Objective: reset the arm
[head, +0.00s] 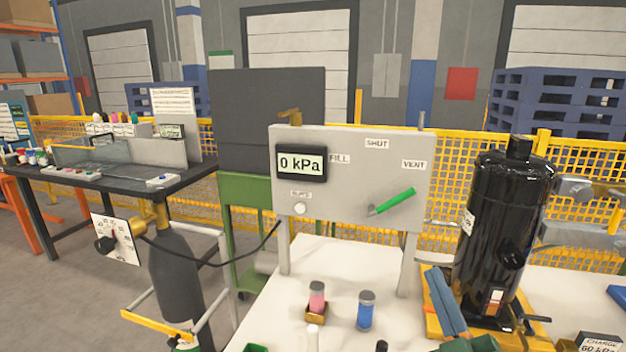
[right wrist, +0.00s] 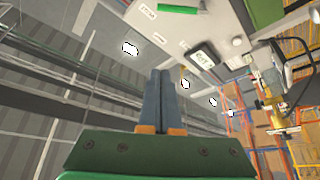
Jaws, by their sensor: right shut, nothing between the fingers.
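My right gripper (head: 438,275) is at the lower right of the head view, its blue fingers pointing up in front of the black compressor's left side. In the right wrist view the two fingers (right wrist: 162,75) lie side by side, shut and empty. They touch nothing that I can see. My left gripper is not in view. The black compressor (head: 505,215) stands upright on a yellow pallet (head: 432,283). The grey panel (head: 350,215) behind the table has a display (head: 301,163) reading 0 kPa. Its green lever (head: 395,201) slants up toward the VENT label.
The white table (head: 275,315) bears a pink vial (head: 317,297) in a small holder and a blue vial (head: 366,310). A dark gas cylinder (head: 177,275) with a hose stands left. A dark workbench (head: 90,180) is farther left. A yellow mesh fence (head: 200,205) runs behind.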

